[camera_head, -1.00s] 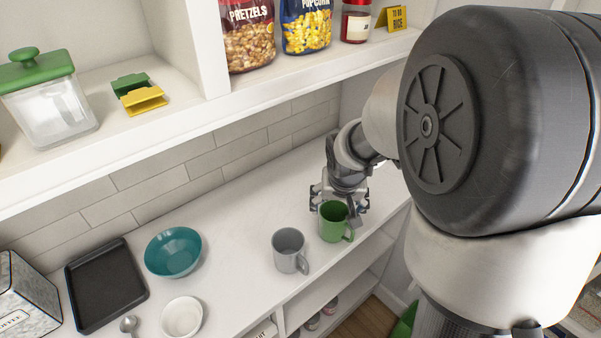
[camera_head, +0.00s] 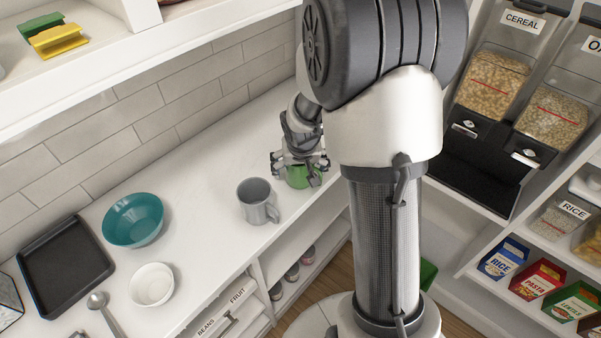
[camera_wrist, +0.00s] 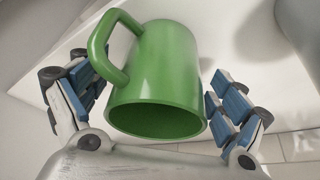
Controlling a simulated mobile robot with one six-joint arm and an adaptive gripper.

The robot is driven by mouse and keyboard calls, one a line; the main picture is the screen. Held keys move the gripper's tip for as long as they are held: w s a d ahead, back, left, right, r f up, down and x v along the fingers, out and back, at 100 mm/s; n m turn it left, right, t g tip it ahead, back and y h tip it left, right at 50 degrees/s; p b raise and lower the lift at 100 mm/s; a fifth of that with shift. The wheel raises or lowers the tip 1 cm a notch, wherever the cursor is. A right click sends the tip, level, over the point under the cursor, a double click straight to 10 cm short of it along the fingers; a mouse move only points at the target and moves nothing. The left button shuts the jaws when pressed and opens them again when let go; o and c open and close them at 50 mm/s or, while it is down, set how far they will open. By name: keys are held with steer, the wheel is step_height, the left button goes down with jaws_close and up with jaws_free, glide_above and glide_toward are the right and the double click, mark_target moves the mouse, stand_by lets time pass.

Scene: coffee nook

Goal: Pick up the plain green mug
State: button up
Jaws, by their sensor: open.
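The plain green mug (camera_head: 298,177) stands on the white counter, partly hidden behind my gripper in the head view. In the wrist view the green mug (camera_wrist: 160,80) fills the middle, its opening facing the camera and its handle at upper left. My gripper (camera_head: 301,168) is open. In the wrist view its fingers (camera_wrist: 150,105) lie on either side of the mug, with a small gap visible at the right and the left finger near the handle side. I cannot tell whether the left finger touches it.
A grey mug (camera_head: 258,201) stands close by to the left on the counter; a grey shape (camera_wrist: 299,25) shows at the wrist view's upper right. A teal bowl (camera_head: 133,220), white bowl (camera_head: 152,285) and black tray (camera_head: 66,266) lie farther left. A tiled wall (camera_head: 140,125) runs behind.

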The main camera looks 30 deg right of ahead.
steer(key=shift+r, duration=0.1)
steer(key=shift+c, duration=0.6)
steer(key=c, duration=1.3)
